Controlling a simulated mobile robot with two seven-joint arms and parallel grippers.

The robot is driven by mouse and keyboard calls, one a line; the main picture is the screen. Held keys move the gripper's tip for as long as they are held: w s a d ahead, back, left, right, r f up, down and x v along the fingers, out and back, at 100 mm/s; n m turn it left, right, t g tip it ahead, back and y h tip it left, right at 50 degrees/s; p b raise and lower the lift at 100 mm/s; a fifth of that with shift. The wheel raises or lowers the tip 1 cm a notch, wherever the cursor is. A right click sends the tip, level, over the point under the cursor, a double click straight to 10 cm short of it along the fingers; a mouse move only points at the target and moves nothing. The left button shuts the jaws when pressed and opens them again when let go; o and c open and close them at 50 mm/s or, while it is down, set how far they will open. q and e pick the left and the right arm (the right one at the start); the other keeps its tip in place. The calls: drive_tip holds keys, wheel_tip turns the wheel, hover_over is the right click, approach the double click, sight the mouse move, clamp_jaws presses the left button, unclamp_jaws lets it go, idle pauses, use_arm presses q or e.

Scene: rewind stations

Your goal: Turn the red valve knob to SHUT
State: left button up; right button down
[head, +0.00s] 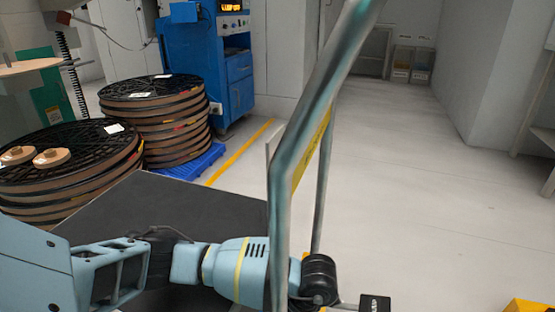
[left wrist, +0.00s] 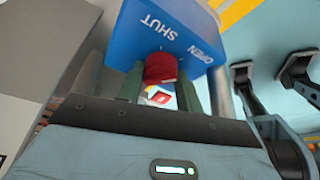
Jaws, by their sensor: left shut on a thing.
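The red valve knob (left wrist: 160,67) is in the upper middle of the left wrist view, under a blue housing (left wrist: 150,30) lettered SHUT and OPEN. My left gripper (left wrist: 161,88) has its two greenish fingers on either side of the knob and is shut on it. The fingers hide the knob's sides, and I cannot tell which word it points to. A small red and white patch (left wrist: 158,97) shows between the fingers. In the head view my left arm reaches right along the bottom, with its fingers out of sight; the knob is not seen there. My right gripper is in neither view.
A metal rail (head: 300,130) rises in front of my left arm. Stacked reels (head: 155,120) stand on a blue pallet (head: 205,160) at left, near a blue cabinet (head: 215,60). A dark flat surface (head: 170,205) lies below them.

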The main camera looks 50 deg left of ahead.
use_arm(q)
drive_tip(key=shift+r+n+g+h+p, duration=0.15)
drive_tip(key=shift+n+g+h+p, duration=0.2)
drive_tip(key=shift+n+p, duration=0.9)
drive_tip(key=n+h+p, duration=0.1)
drive_tip(key=n+p, duration=0.1)
drive_tip(key=p, duration=0.1)
drive_tip(key=shift+a, duration=0.15)
drive_tip(key=n+h+p, duration=0.1)
drive_tip(key=n+p, duration=0.1)
drive_tip(key=n, duration=0.1)
drive_tip(key=shift+w+n, duration=0.1)
drive_tip(key=shift+n, duration=0.25)
drive_tip(key=shift+a+n+h+p, duration=0.15)
drive_tip(key=shift+n+h+p, duration=0.5)
drive_tip(key=shift+n+p, duration=0.55)
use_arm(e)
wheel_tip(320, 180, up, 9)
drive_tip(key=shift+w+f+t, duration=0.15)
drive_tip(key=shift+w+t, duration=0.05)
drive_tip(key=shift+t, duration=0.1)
use_arm(q)
drive_tip(key=o, duration=1)
drive_tip(key=shift+f, duration=0.2)
